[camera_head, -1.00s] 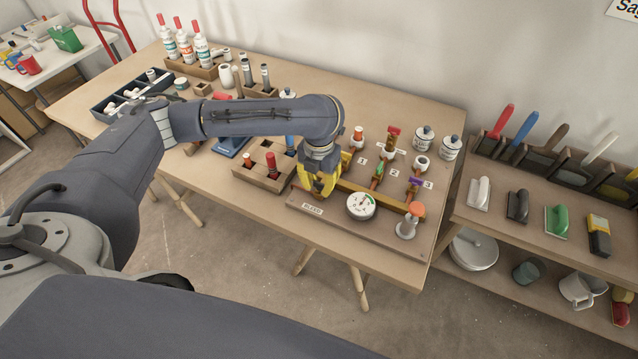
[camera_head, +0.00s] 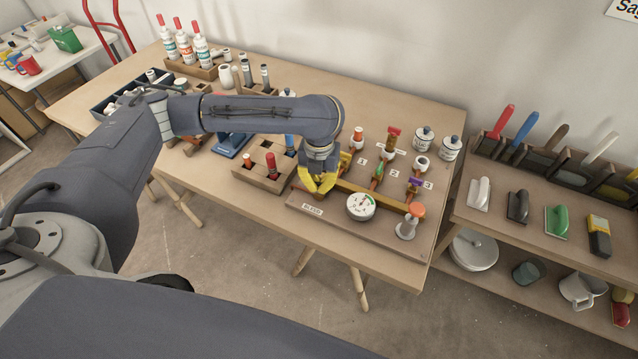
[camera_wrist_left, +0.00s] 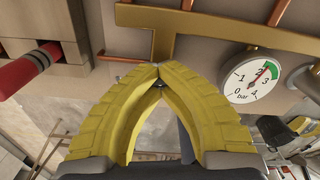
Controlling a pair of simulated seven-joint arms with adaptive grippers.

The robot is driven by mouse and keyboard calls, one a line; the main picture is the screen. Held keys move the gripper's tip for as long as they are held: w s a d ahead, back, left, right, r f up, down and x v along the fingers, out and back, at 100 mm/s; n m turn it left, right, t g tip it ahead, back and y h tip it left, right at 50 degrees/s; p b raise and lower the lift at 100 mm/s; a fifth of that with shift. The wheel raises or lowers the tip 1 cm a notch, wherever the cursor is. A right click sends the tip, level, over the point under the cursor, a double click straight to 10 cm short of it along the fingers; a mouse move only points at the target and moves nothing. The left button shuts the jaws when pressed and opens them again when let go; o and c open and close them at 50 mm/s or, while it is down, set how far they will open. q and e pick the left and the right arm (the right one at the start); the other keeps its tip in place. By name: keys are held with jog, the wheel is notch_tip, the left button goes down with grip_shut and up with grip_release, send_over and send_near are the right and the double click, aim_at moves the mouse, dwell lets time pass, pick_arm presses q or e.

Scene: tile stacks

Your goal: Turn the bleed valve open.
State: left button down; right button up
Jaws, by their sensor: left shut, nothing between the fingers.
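My left gripper (camera_head: 319,190) is over the left end of the pipe board (camera_head: 322,212), just behind the BLEED label (camera_head: 311,210). Its yellow fingers also show in the left wrist view (camera_wrist_left: 158,68), their tips together with nothing between them. There, a short brass pipe stub (camera_wrist_left: 163,45) runs from the brass manifold pipe toward the fingertips. I cannot make out the bleed valve's handle; the fingers cover that spot. A round bar gauge (camera_head: 361,206) sits to the right, and also shows in the left wrist view (camera_wrist_left: 248,77) with its needle near 2. My right gripper is not in view.
A wooden block with a red-handled tool (camera_head: 271,165) is close on the left. The table's front edge is near.

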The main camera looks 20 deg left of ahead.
pick_arm(q)
jog(key=n, duration=0.7)
jog(key=shift+s+d+f, duration=0.1)
jog(key=shift+s+d, duration=0.1)
jog(key=shift+d, duration=0.05)
jog(key=n, duration=0.5)
jog(key=shift+w, duration=0.1)
jog(key=shift+w+d+n, duration=0.1)
jog(key=shift+d+n, duration=0.05)
jog(key=shift+n, duration=1.45)
jog(key=c, duration=1)
grip_release()
jog(key=shift+d, duration=0.1)
jog(key=shift+o, duration=0.2)
jog(key=shift+a, duration=0.2)
jog(key=shift+w+r, duration=0.2)
jog(key=shift+r, duration=0.4)
notch_tip(320, 180, up, 11)
jog(key=shift+s, duration=0.15)
